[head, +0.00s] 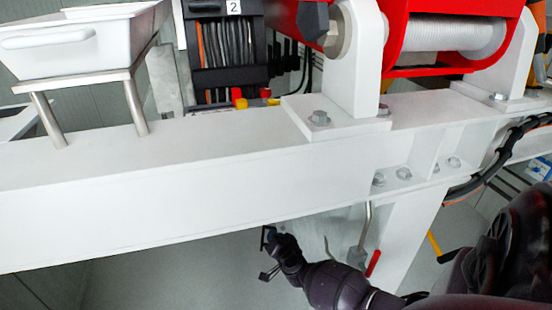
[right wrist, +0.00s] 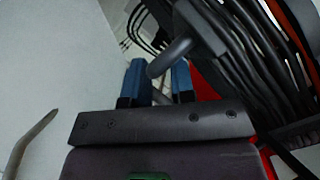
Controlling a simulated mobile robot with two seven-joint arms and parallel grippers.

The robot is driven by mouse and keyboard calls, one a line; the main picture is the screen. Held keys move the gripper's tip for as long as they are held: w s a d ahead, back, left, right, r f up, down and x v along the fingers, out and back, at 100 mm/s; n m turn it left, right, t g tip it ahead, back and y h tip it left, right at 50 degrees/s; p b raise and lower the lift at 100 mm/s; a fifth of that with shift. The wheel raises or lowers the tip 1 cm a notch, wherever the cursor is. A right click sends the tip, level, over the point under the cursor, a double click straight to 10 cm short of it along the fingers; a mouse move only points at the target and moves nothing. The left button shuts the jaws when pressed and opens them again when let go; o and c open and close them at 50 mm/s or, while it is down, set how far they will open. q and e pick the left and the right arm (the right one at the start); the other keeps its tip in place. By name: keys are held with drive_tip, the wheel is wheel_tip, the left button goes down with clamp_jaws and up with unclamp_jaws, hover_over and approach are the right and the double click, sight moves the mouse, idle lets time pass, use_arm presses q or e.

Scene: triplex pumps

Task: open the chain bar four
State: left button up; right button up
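My right gripper (head: 267,256) reaches in from the right under the white beam in the head view, with its two fingers spread. In the right wrist view the gripper (right wrist: 159,78) has its blue fingertips apart. A dark grey bar with a rounded, bent end (right wrist: 170,57) shows between and beyond the fingertips; I cannot tell whether they touch it. No number is readable on this bar, so I cannot tell whether it is chain bar four. My left gripper is not in view.
The long white beam (head: 190,215) crosses above my right gripper. A white post (head: 408,235) and a bent rod with a red end (head: 373,262) stand beside my right forearm. Black cables (right wrist: 262,70) crowd the right wrist view. A white tray (head: 90,40) sits upper left.

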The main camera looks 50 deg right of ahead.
use_arm(q)
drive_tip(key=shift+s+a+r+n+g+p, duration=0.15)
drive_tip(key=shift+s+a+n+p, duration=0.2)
drive_tip(key=shift+p, duration=0.75)
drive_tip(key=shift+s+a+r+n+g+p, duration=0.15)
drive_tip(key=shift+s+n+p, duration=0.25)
drive_tip(key=shift+p, duration=0.65)
use_arm(e)
drive_tip(key=v, duration=1)
drive_tip(key=shift+s+a+r, duration=0.15)
drive_tip(key=shift+s, duration=0.2)
